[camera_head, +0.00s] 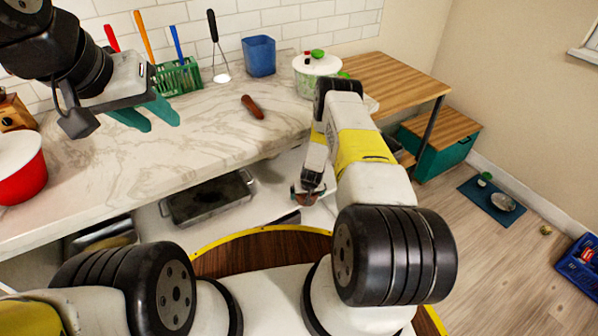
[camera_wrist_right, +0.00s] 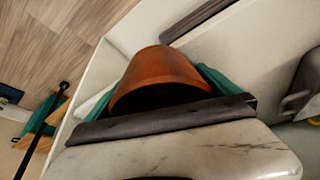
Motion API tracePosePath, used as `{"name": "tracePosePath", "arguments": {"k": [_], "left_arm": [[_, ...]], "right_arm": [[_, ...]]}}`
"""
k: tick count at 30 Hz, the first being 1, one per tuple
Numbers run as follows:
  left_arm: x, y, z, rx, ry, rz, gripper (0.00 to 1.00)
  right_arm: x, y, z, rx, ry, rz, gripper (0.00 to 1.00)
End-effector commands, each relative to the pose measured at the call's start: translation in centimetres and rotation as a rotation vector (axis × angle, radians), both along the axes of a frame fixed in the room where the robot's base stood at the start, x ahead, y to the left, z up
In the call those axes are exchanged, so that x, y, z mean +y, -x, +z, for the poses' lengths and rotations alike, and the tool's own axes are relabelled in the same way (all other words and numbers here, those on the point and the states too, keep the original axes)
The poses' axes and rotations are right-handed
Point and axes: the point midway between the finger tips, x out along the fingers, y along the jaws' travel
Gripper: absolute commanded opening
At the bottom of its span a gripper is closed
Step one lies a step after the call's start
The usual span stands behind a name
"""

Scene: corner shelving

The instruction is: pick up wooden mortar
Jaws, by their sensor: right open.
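The wooden mortar (camera_wrist_right: 165,70) is an orange-brown, rounded cup in the right wrist view. It lies between the teal fingers of my right gripper (camera_wrist_right: 158,88), which is open around it; I cannot tell whether a finger touches it. In the head view a small brown part of the mortar (camera_head: 307,198) shows below my right gripper (camera_head: 308,188), at the white lower shelf under the counter. Most of it is hidden there by the gripper. My left gripper (camera_head: 150,118) is open and empty above the left part of the counter, its teal fingers apart.
A dark metal tray (camera_head: 208,199) lies on the lower shelf, left of the mortar. The marble counter (camera_head: 210,125) overhangs this shelf. On the counter are a brown pestle-like piece (camera_head: 252,107), a blue cup (camera_head: 259,56), a green rack (camera_head: 177,77), a lidded pot (camera_head: 317,72) and a red pot (camera_head: 20,170).

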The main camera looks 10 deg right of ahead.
Motion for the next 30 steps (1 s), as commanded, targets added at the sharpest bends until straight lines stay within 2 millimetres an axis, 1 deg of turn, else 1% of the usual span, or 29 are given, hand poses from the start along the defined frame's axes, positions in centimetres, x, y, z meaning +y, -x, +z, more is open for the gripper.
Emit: {"name": "tracePosePath", "arguments": {"k": [2,5,6,8,9,12,19,23,26,30], "left_arm": [[0.0,0.0,0.0,0.0,0.0,0.0,0.36],[0.0,0.0,0.0,0.0,0.0,0.0,0.36],[0.0,0.0,0.0,0.0,0.0,0.0,0.36],[0.0,0.0,0.0,0.0,0.0,0.0,0.36],[0.0,0.0,0.0,0.0,0.0,0.0,0.36],[0.0,0.0,0.0,0.0,0.0,0.0,0.36],[0.0,0.0,0.0,0.0,0.0,0.0,0.36],[0.0,0.0,0.0,0.0,0.0,0.0,0.36],[0.0,0.0,0.0,0.0,0.0,0.0,0.36],[0.0,0.0,0.0,0.0,0.0,0.0,0.36]], "right_arm": [[0.0,0.0,0.0,0.0,0.0,0.0,1.0],[0.0,0.0,0.0,0.0,0.0,0.0,0.82],[0.0,0.0,0.0,0.0,0.0,0.0,0.74],[0.0,0.0,0.0,0.0,0.0,0.0,0.63],[0.0,0.0,0.0,0.0,0.0,0.0,0.55],[0.0,0.0,0.1,-0.001,0.0,0.0,0.39],[0.0,-0.1,0.2,-0.001,0.0,0.0,0.39],[0.0,-0.1,0.7,-0.001,0.0,0.0,0.38],[0.0,-0.1,1.6,-0.003,0.0,0.0,0.38],[0.1,-0.1,3.6,-0.003,0.001,0.001,0.38]]}}
